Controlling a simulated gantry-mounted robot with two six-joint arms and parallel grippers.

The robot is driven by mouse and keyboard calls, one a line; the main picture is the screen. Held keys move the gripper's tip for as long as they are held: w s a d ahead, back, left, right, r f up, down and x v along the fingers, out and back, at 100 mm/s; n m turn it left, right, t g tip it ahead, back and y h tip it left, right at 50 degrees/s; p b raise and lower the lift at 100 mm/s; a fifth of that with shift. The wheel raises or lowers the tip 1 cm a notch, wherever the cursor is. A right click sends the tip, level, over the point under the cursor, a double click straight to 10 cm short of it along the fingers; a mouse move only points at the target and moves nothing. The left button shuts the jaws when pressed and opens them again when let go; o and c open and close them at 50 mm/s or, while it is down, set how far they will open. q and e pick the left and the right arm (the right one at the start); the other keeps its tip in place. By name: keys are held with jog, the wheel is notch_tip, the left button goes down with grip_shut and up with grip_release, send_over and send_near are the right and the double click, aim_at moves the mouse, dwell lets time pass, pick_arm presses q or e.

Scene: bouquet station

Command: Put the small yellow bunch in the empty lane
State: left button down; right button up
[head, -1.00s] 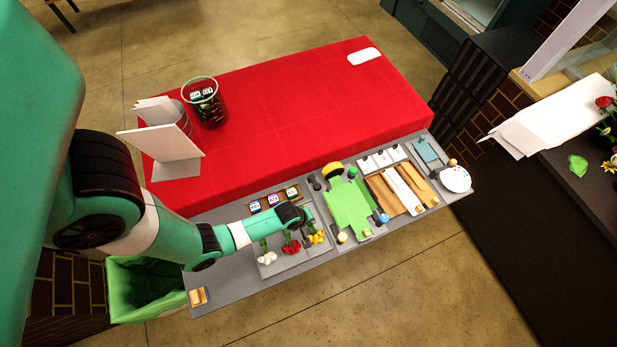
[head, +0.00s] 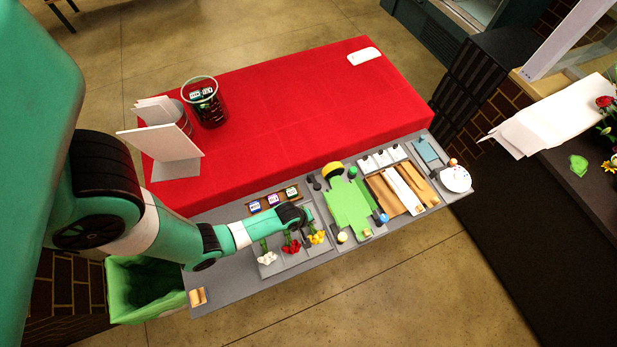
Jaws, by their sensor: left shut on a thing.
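The small yellow bunch (head: 316,237) has its blossoms toward the front edge of the grey counter, at the right of the flower row. My left gripper (head: 307,216) is shut on its stem end, just behind the blossoms. I cannot tell whether the bunch touches the tray below. A red bunch (head: 291,246) and a white bunch (head: 267,258) lie to its left in the grey lane tray (head: 287,262). My arm covers part of the tray, and I cannot make out clearly which lane is empty. My right gripper is not in view.
Three small label cards (head: 273,200) stand behind the tray. A green mat (head: 350,207) and brown wrapping strips (head: 392,192) lie to the right. A wooden block (head: 198,297) sits at the counter's left end, near a green-lined bin (head: 150,290). The red table (head: 310,110) behind is mostly clear.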

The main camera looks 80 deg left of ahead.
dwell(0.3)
pick_arm(q)
jog(key=shift+c, duration=1.1)
grip_release()
jog(key=shift+f, duration=0.1)
notch_tip(320, 180, up, 7)
jog(key=p, duration=0.7)
